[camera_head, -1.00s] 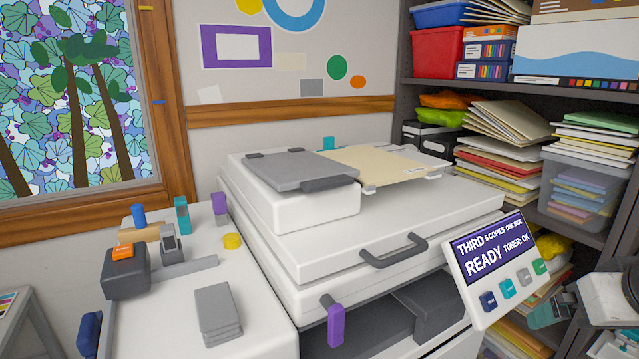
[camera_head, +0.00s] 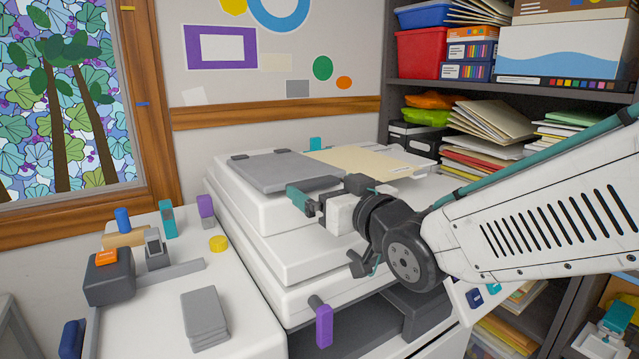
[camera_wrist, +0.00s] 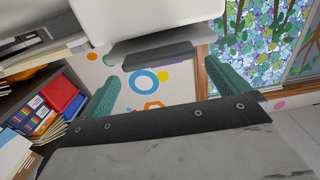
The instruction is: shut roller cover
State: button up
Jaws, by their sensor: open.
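The roller cover (camera_head: 280,170) appears to be the grey flap on top of the white copier's (camera_head: 300,258) document feeder. It lies low over the feeder; I cannot tell if it is fully down. My gripper (camera_head: 322,214) is open and empty, in front of the feeder, its teal finger overlapping the flap's front edge.
A beige sheet (camera_head: 360,163) lies on the feeder tray, right of the flap. A purple-tipped lever (camera_head: 324,326) sticks out at the copier's front. A side counter (camera_head: 155,325) at left holds a stapler-like device and a grey stack (camera_head: 204,315). Shelves (camera_head: 450,85) stand at right.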

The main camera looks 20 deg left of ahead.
jog(key=shift+x, duration=1.65)
jog(key=c, duration=1.1)
jog(key=shift+f, duration=0.9)
jog(key=o, duration=1.1)
jog(key=shift+r, duration=0.1)
jog(key=v, duration=0.7)
jog(key=shift+s+d, duration=0.25)
jog(key=shift+d, duration=0.1)
